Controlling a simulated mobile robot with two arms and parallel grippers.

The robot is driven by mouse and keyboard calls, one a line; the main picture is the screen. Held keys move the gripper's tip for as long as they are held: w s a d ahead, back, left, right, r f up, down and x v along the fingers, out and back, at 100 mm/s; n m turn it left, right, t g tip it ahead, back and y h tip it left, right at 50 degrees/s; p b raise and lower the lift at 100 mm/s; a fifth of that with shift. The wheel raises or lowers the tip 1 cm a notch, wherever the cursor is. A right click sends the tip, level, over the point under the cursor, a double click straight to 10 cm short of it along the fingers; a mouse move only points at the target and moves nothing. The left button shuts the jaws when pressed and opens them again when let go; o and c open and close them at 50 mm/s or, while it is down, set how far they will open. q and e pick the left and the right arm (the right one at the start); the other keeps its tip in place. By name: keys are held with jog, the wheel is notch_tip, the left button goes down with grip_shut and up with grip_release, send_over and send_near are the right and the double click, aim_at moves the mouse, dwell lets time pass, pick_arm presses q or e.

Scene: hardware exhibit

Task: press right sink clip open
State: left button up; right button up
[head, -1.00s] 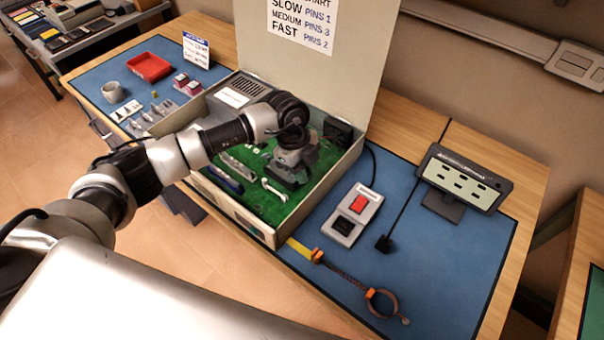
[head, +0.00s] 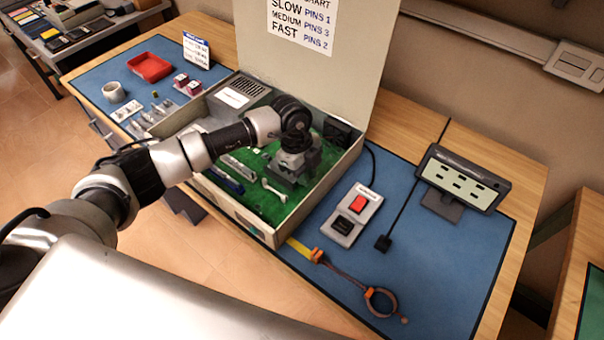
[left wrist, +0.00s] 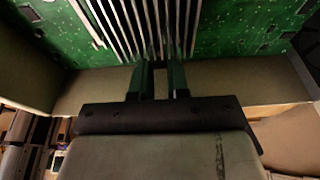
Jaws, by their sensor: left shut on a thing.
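The grey heat sink (left wrist: 150,25) shows its long parallel fins at the top middle of the left wrist view, above the green circuit board (left wrist: 235,30). My left gripper (left wrist: 160,68) has its two fingertips at the near end of the fins. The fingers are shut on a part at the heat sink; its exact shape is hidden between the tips. In the head view my left gripper (head: 292,172) points down inside the open case and covers most of the heat sink. The right sink clip cannot be told apart. My right gripper is not in view.
The open case (head: 262,226) has low walls around the board and a raised lid (head: 310,70) behind. A pale bar (head: 274,190) lies on the board beside my gripper. A switch box (head: 352,213), a strap (head: 345,275) and a display (head: 462,182) are to the right.

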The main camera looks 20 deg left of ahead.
pick_arm(q)
jog(key=shift+s+d+f, duration=0.2)
jog(key=shift+d+f, duration=0.15)
jog(key=shift+d, duration=0.05)
dwell(0.8)
jog(key=o, duration=0.4)
jog(key=shift+c, duration=0.2)
jog(key=shift+w+r+p, duration=0.1)
jog(key=shift+r+p, duration=0.05)
jog(key=shift+p, duration=0.2)
jog(key=shift+s+d+p+v, duration=0.1)
jog(key=shift+d+p+v, duration=0.15)
jog(key=shift+p+v, duration=0.85)
jog(key=shift+s+d+p+v, duration=0.1)
jog(key=shift+d+p+v, duration=0.15)
jog(key=shift+p+v, duration=0.8)
jog(key=shift+s+d+p+v, duration=0.1)
jog(key=shift+d+p+v, duration=0.15)
jog(key=shift+p+v, duration=0.85)
jog(key=shift+r, duration=0.25)
